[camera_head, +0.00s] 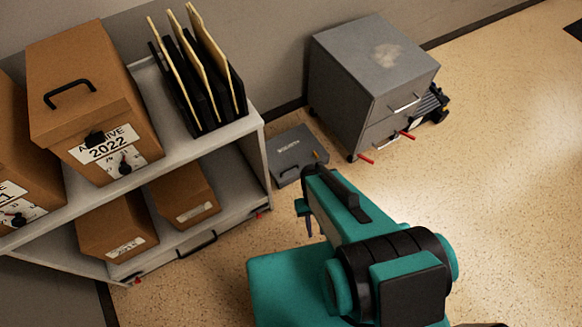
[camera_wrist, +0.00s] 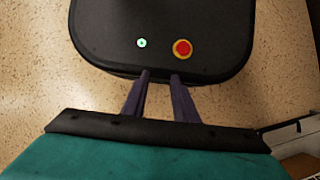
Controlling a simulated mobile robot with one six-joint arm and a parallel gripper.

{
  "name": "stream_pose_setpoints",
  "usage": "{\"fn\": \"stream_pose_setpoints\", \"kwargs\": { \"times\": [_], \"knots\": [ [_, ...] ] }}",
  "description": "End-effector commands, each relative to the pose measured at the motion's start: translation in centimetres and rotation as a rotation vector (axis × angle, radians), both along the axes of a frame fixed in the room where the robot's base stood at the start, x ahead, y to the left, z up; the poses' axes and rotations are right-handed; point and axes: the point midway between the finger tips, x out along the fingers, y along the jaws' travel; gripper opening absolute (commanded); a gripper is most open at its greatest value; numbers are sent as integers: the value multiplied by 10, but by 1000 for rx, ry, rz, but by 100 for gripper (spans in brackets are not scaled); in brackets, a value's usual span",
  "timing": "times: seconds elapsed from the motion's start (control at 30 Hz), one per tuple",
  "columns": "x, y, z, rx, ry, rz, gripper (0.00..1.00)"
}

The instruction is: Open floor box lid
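The floor box (camera_head: 297,152) is a low grey box on the floor between the shelf and the grey cabinet in the head view. Its lid looks shut and flat. A dark handle sits at its front edge, and a small brass-coloured piece is at its right side. My gripper (camera_head: 304,218) is in front of the box and apart from it, partly hidden by my teal arm. In the wrist view my gripper (camera_wrist: 160,74) shows two dark fingers with a gap between them and nothing held. The floor box is not in the wrist view.
A white shelf unit (camera_head: 258,165) with brown archive boxes (camera_head: 85,85) and upright folders (camera_head: 195,75) stands left of the floor box. A grey drawer cabinet (camera_head: 375,75) with red-tipped parts low down stands right. Open speckled floor (camera_head: 500,170) lies to the right.

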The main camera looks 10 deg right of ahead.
Motion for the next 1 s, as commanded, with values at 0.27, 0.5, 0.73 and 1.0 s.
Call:
{"fn": "stream_pose_setpoints", "kwargs": {
  "times": [0.27,0.5,0.73,1.0],
  "knots": [
    [23,2,-19,-24,-36,-56,26],
    [70,3,-48,-70,-109,-190,26],
    [120,3,-70,-110,-186,-339,26],
    [177,2,-90,-144,-270,-519,26]
  ]
}}
